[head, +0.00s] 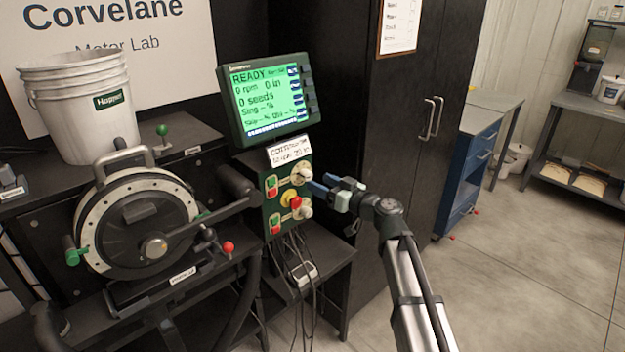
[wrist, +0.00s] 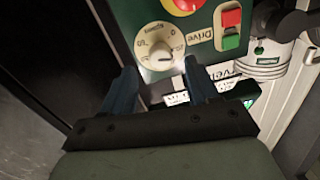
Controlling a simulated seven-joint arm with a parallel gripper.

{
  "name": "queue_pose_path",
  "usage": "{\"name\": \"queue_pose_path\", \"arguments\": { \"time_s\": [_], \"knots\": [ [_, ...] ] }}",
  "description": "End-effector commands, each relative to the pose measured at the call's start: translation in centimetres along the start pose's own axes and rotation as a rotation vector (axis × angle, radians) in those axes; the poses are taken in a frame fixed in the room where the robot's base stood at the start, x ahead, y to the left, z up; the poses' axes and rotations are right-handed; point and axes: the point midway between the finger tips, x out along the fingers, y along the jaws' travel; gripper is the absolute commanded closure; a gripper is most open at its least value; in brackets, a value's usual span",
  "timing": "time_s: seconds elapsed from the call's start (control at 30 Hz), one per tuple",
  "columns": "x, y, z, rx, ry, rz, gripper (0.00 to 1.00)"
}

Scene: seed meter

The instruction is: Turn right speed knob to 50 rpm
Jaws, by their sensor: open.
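The green control box (head: 272,206) carries an upper cream dial knob (head: 301,173) and a lower one (head: 305,212), with a red emergency button (head: 295,202) between them. In the wrist view the upper knob (wrist: 160,52) appears upside down beside the "Drive" buttons, with a numbered scale and a pale pointer bar. My gripper (head: 316,184) is open just in front of this knob. In the wrist view its blue fingers (wrist: 160,78) are spread below the knob, which lies roughly midway between them and looks ungripped. The screen (head: 268,98) shows READY and 0 rpm.
The black seed meter (head: 140,235) with its handle stands left of the box. A white bucket (head: 80,105) sits on the shelf behind. A black cabinet (head: 400,130) rises behind my arm. Cables (head: 300,260) hang below the box. Floor at right is open.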

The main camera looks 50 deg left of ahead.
Motion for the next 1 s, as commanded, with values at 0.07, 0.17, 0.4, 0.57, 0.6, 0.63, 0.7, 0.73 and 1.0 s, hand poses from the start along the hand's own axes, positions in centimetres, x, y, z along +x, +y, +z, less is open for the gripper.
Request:
{"name": "queue_pose_path", "arguments": {
  "time_s": [0.07,0.17,0.4,0.57,0.6,0.63,0.7,0.73,1.0],
  "knots": [
    [1.4,0.2,0.0,0.0,0.0,0.0,0.41],
    [2.6,0.1,0.0,0.0,0.0,-0.001,0.41],
    [4.1,0.1,0.0,0.0,0.0,0.001,0.41],
    [4.2,0.0,0.0,0.0,0.0,0.001,0.41],
    [4.2,0.0,0.0,0.0,0.0,0.001,0.41],
    [4.2,0.0,0.0,0.0,0.0,0.001,0.41],
    [4.2,0.0,0.0,0.0,0.0,0.001,0.41],
    [4.2,0.0,0.0,0.0,0.0,0.001,0.41],
    [4.2,0.0,0.0,0.0,0.0,0.001,0.66]
  ]
}}
